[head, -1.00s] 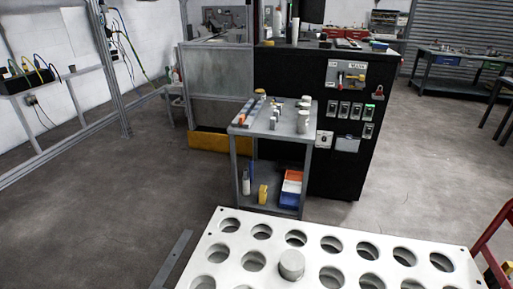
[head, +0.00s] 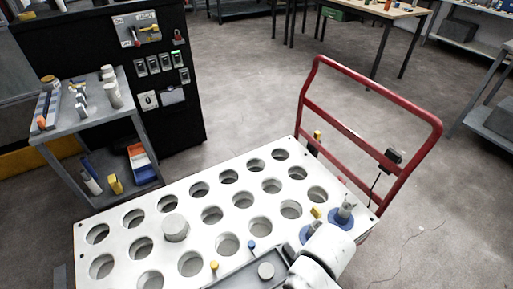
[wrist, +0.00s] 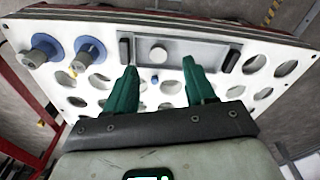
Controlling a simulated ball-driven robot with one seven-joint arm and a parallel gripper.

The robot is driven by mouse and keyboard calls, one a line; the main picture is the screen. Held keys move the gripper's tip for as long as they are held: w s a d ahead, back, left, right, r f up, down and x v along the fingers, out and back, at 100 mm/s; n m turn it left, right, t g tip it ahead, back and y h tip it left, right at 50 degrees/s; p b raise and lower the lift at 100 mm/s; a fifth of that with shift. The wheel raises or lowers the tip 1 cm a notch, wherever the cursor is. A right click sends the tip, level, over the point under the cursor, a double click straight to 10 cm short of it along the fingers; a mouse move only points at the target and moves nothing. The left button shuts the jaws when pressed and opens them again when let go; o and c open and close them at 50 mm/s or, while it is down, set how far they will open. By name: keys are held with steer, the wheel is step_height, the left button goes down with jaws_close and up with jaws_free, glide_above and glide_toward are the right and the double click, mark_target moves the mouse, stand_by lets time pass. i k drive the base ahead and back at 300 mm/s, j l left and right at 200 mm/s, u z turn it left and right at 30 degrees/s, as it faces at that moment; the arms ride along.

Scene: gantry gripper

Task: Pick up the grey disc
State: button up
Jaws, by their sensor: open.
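A small round grey disc (head: 266,270) sits in a shallow grey tray on the white holed board, at the bottom of the head view. It also shows in the wrist view (wrist: 158,54), pale on the tray's floor. A larger grey cylinder (head: 176,227) stands on the board farther left in the head view. My gripper (wrist: 159,67) has two green fingers spread apart with nothing between them. In the wrist view the disc appears beyond the fingertips, roughly centred between them. The fingers do not show clearly in the head view.
The grey tray (head: 237,279) has dark end handles in the wrist view. Two blue-collared grey pegs (wrist: 42,48) stand near the tray. A red cart handle (head: 375,120) rises at the board's right end. A small grey cart (head: 88,122) stands left.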

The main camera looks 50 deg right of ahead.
mark_target(352, 198)
steer(key=z, duration=1.15)
steer(key=k+j+z, duration=0.1)
steer(key=k+z, duration=0.35)
steer(key=k, duration=0.1)
